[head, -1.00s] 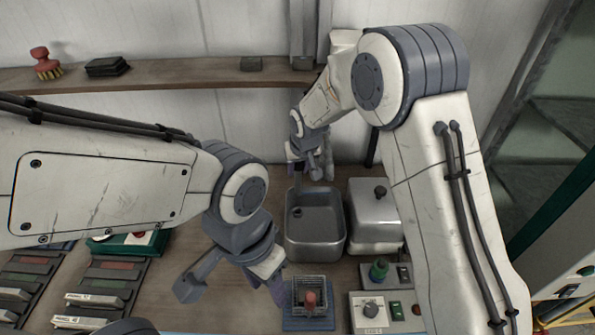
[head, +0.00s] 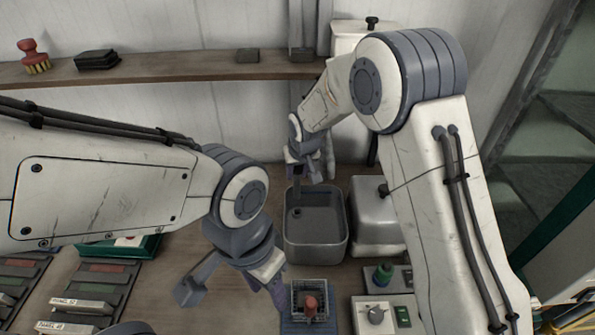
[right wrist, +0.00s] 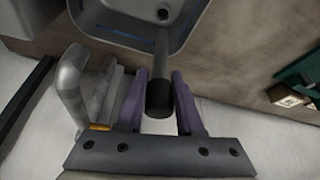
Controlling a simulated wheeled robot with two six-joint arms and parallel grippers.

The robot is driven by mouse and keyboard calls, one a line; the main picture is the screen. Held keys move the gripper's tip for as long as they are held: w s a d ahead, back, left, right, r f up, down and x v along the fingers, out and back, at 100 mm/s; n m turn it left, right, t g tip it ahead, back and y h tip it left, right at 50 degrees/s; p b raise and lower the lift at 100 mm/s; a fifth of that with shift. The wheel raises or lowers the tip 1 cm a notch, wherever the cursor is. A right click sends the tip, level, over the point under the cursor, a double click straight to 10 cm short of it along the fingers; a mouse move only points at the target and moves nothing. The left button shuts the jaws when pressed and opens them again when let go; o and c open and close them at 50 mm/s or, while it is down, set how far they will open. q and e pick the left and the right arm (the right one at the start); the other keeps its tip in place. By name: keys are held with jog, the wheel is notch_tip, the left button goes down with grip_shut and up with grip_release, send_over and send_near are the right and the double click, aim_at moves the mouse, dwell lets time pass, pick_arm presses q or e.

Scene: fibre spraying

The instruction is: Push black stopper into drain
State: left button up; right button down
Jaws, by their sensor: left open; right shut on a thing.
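The grey metal sink basin (head: 318,251) stands at the back middle of the bench, with a small dark round drain spot (head: 297,212) in its floor. The drain spot also shows in the right wrist view (right wrist: 163,14); whether it is open or covered cannot be told. My right gripper (head: 308,166) is over the basin's back. In the right wrist view its purple fingers (right wrist: 162,78) are shut on a grey rod with a thick black end (right wrist: 160,100). The rod points toward the drain. No separate black stopper can be made out. My left gripper (head: 235,292) is open and empty, left in front.
A lidded metal box (head: 372,225) stands right of the basin. A wire basket (head: 323,287) with a red-topped item and a knob panel (head: 376,316) are in front. A grey bent pipe (right wrist: 72,88) is beside my right fingers. A shelf (head: 170,72) runs behind.

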aim_at(297, 188)
jog(key=shift+f+b, duration=1.7)
jog(key=shift+f, duration=0.8)
jog(key=shift+f+b, duration=1.25)
jog(key=shift+f, duration=0.25)
jog(key=shift+c, duration=2.3)
grip_release()
jog(key=shift+d+r, duration=0.1)
jog(key=shift+s+r, duration=0.1)
jog(key=shift+r, duration=0.15)
jog(key=b+v, duration=0.2)
jog(key=v, duration=0.8)
